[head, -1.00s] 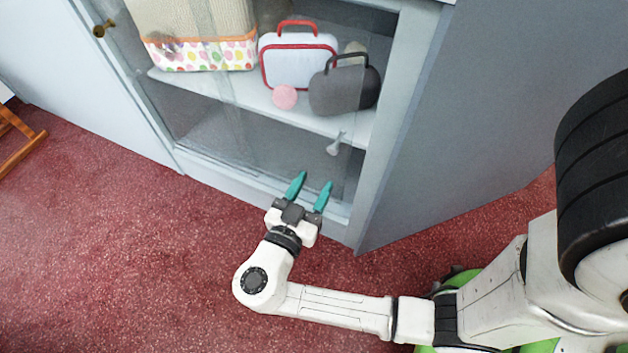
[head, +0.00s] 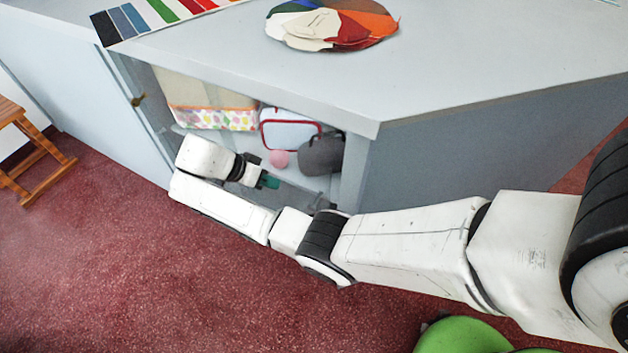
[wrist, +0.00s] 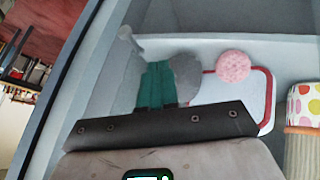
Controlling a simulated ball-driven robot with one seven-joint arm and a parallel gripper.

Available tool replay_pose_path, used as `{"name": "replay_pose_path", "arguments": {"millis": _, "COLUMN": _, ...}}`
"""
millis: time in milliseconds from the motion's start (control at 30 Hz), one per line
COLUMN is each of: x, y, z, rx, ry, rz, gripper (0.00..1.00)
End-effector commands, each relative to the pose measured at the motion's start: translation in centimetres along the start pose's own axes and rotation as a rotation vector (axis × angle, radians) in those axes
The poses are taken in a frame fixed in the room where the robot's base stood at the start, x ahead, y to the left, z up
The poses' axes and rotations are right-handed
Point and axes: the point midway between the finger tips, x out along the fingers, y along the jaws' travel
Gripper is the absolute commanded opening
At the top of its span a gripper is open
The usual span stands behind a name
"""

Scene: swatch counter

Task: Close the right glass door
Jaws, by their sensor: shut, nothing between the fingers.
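The cabinet's glass doors are see-through and hard to make out in the head view; I cannot tell exactly how far the right glass door is slid. A pale knob (wrist: 130,42), apparently the right door's, shows in the wrist view just left of my fingertips. My gripper (head: 270,181) is at the front of the cabinet opening, low on its right part. Its teal fingers (wrist: 157,85) are together and empty in the wrist view. I cannot tell whether they touch the knob or glass. My arm hides the opening's lower edge.
Inside are a dotted basket (head: 215,117), a red-trimmed white case (head: 290,133), a dark grey bag (head: 322,155) and a pink ball (head: 279,158). The countertop (head: 450,70) overhangs above, with fabric swatches (head: 332,24). A wooden stool (head: 35,150) stands left. Red floor (head: 120,270) is clear.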

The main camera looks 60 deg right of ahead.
Motion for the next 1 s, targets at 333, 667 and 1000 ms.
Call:
{"name": "replay_pose_path", "arguments": {"millis": 333, "x": -1.9, "y": -0.5, "z": -1.8, "rx": -0.034, "ry": -0.130, "rz": 0.030, "gripper": 0.00}}
{"name": "replay_pose_path", "arguments": {"millis": 667, "x": 3.9, "y": -0.3, "z": -1.1, "rx": -0.032, "ry": -0.127, "rz": 0.031, "gripper": 0.00}}
{"name": "replay_pose_path", "arguments": {"millis": 1000, "x": 8.3, "y": 1.7, "z": -0.5, "rx": -0.033, "ry": -0.128, "rz": 0.029, "gripper": 0.00}}
